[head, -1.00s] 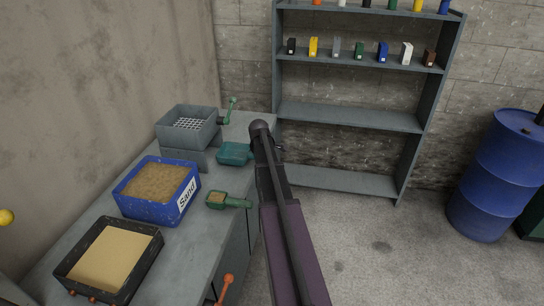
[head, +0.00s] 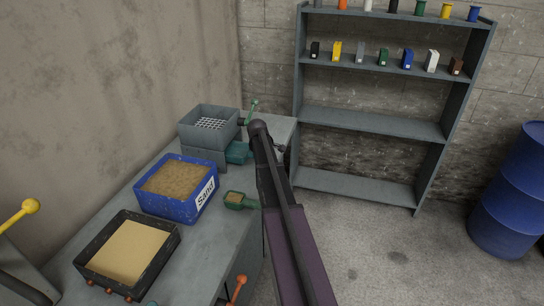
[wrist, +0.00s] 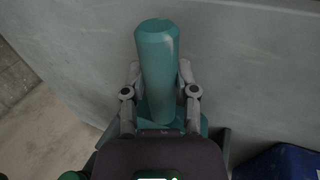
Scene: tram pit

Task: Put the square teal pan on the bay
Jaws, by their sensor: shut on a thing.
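The square teal pan (head: 238,152) is at the right side of the grey sieve box (head: 207,122), close against its lower part; I cannot tell whether they touch. My gripper (wrist: 159,75) is shut on the pan's thick teal handle (wrist: 157,48), with one finger on each side. More of the teal pan shows behind the gripper in the wrist view. In the head view, my arm hides the gripper and the handle. The bay cannot be made out clearly; the space beneath the sieve box is largely hidden.
A blue sand bin (head: 178,188), a green scoop with sand (head: 240,200) and a black tray of sand (head: 128,255) stand on the grey bench (head: 205,250). A green crank (head: 253,108) juts from the sieve box. A shelf (head: 370,122) stands behind.

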